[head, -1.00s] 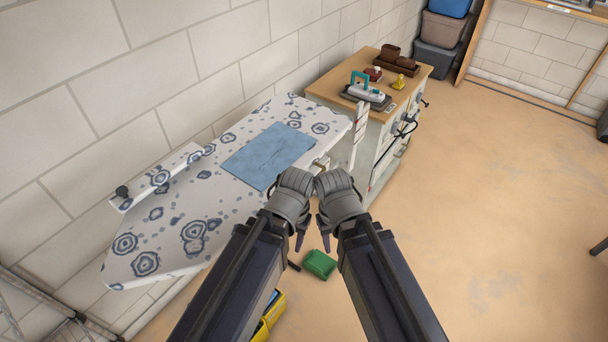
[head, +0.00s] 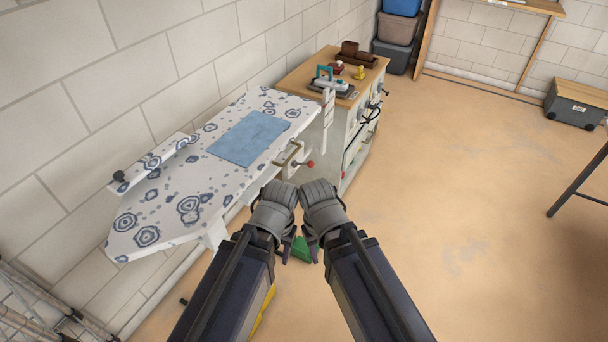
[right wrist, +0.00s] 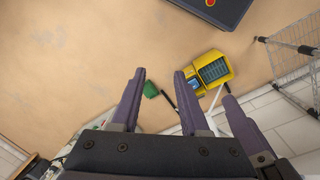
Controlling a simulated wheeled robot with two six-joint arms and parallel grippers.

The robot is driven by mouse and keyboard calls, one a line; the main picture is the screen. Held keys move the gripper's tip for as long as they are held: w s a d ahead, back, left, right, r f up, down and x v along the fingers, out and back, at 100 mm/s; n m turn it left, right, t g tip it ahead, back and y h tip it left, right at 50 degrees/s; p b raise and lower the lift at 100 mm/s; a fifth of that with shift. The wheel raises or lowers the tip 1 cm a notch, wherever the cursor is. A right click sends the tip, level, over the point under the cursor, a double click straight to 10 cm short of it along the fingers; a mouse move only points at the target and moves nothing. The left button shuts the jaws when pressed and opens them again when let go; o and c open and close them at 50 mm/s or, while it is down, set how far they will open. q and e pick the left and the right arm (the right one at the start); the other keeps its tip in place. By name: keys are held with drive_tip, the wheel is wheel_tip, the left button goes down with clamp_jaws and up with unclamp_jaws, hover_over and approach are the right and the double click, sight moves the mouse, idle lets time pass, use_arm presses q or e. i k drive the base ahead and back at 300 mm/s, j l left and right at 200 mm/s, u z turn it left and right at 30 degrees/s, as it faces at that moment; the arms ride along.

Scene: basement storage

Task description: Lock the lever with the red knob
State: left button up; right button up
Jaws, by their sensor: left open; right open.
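The red knob (head: 310,164) sits at the end of a short lever (head: 300,161) on the right side of the ironing board (head: 190,215), below its patterned top. My left gripper (head: 284,254) is open and empty, nearer to me than the knob and apart from it. My right gripper (head: 314,254) is beside it, also pointing down. In the right wrist view the right gripper (right wrist: 159,74) has its fingers spread with nothing between them. The knob does not show clearly in the right wrist view.
A blue cloth (head: 248,138) lies on the board. A wooden-topped cabinet (head: 300,80) holding an iron (head: 335,86) stands behind. A green object (right wrist: 151,89) and a yellow case (right wrist: 212,70) are on the floor. The floor to the right is mostly clear.

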sight(310, 165)
drive_tip(key=k, duration=0.1)
drive_tip(key=i+l+u, duration=0.2)
drive_tip(key=i+l, duration=0.5)
drive_tip(key=i, duration=0.15)
